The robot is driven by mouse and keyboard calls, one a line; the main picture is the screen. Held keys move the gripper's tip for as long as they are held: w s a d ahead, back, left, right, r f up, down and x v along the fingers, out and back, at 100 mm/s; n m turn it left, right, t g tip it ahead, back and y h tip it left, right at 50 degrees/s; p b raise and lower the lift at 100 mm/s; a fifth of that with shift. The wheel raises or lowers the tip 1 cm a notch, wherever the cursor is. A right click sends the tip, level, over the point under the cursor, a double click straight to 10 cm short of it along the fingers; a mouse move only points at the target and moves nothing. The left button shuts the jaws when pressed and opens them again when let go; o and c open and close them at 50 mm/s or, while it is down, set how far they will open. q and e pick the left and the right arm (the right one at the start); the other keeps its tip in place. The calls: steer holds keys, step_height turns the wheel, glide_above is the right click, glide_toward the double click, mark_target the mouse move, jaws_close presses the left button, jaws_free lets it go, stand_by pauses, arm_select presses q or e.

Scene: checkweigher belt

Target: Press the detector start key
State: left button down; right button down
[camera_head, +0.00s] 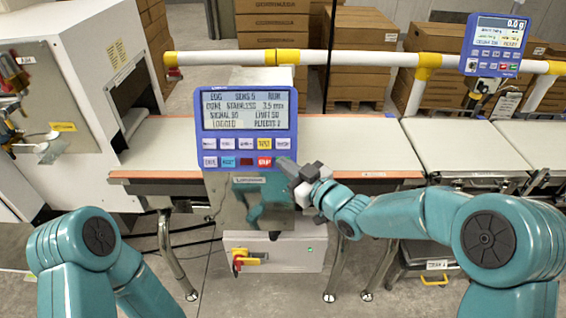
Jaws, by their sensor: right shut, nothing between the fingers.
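The blue detector panel (246,128) stands in the middle of the head view, with a lit screen (247,110) above two rows of keys. My right gripper (288,166) is shut and empty. Its fingertips are at the panel's lower right corner, just right of the red key. I cannot tell whether they touch the panel. My left arm shows at the lower left, but its gripper is out of view.
A conveyor belt (375,147) runs behind the panel, with a white machine housing (75,90) at the left. A white and yellow rail (345,59) crosses behind. A second blue display (496,45) is at the upper right. A grey cabinet (285,255) with a red-yellow switch (243,259) is below.

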steer(key=shift+w+f, duration=0.15)
steer(key=shift+w, duration=0.05)
stand_by(0.5)
steer(key=shift+s+r+b, duration=0.4)
steer(key=shift+s+b, duration=0.15)
steer(key=shift+s, duration=0.2)
steer(key=shift+s+r+b, duration=0.2)
steer(key=shift+s+r, duration=0.2)
steer(key=shift+s, duration=0.35)
steer(key=shift+s+r+b, duration=0.25)
steer(key=shift+s+r, duration=0.1)
steer(key=shift+s, duration=0.4)
steer(key=shift+s+r+b, duration=0.2)
steer(key=shift+s+r, duration=0.2)
steer(key=shift+s, duration=0.35)
